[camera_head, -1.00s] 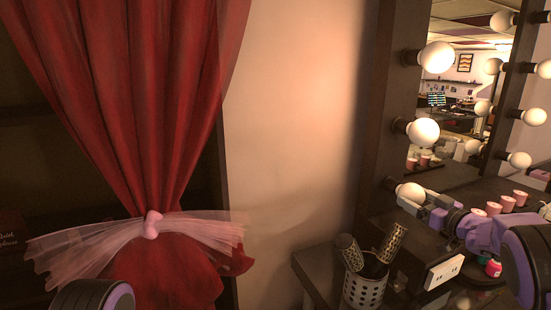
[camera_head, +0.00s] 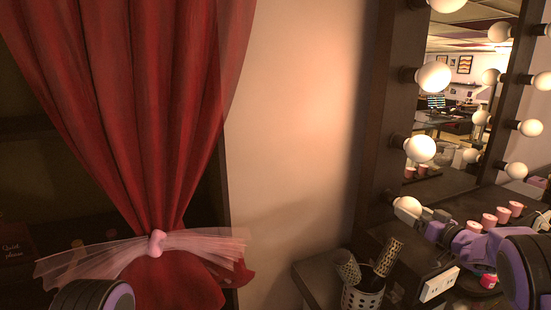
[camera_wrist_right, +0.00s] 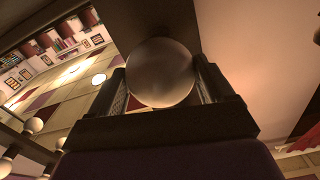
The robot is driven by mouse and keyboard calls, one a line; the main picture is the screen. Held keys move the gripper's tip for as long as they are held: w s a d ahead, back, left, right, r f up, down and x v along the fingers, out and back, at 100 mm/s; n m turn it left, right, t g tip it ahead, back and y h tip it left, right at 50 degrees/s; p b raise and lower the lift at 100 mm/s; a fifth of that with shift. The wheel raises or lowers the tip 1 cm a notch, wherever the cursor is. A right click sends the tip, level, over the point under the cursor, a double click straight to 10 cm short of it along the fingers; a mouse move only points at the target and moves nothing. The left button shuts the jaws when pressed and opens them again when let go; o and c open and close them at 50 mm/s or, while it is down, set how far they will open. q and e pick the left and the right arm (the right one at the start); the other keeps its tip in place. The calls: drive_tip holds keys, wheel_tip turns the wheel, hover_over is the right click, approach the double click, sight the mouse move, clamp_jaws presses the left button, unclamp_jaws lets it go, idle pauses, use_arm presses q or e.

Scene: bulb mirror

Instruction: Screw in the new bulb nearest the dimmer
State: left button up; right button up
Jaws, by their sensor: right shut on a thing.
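My right gripper (camera_head: 416,210) reaches in from the right to the lowest bulb (camera_head: 406,205) on the left post of the mirror frame. In the right wrist view the round bulb (camera_wrist_right: 161,72) sits between the two fingers (camera_wrist_right: 160,88), which are shut on it; it looks dark and unlit there. The bulb's base and socket are hidden behind the globe. A white plate with small dark slots (camera_head: 438,284), perhaps the dimmer, is below the gripper. My left gripper is out of view; only part of my left arm shows at the bottom left.
Lit bulbs (camera_head: 420,149) stand on the post above. The mirror (camera_head: 450,185) reflects the room and more bulbs. A perforated holder with brushes (camera_head: 362,299) and several pink cups (camera_head: 489,221) are close by. A red curtain (camera_head: 140,110) hangs left.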

drive_tip(key=shift+r, duration=0.15)
drive_tip(key=shift+r+m+p, duration=0.1)
drive_tip(key=shift+m+p, duration=0.5)
drive_tip(key=shift+p, duration=0.3)
drive_tip(key=shift+m+p, duration=0.4)
drive_tip(key=shift+m, duration=1.6)
drive_tip(key=m, duration=0.2)
drive_tip(key=shift+m, duration=1.5)
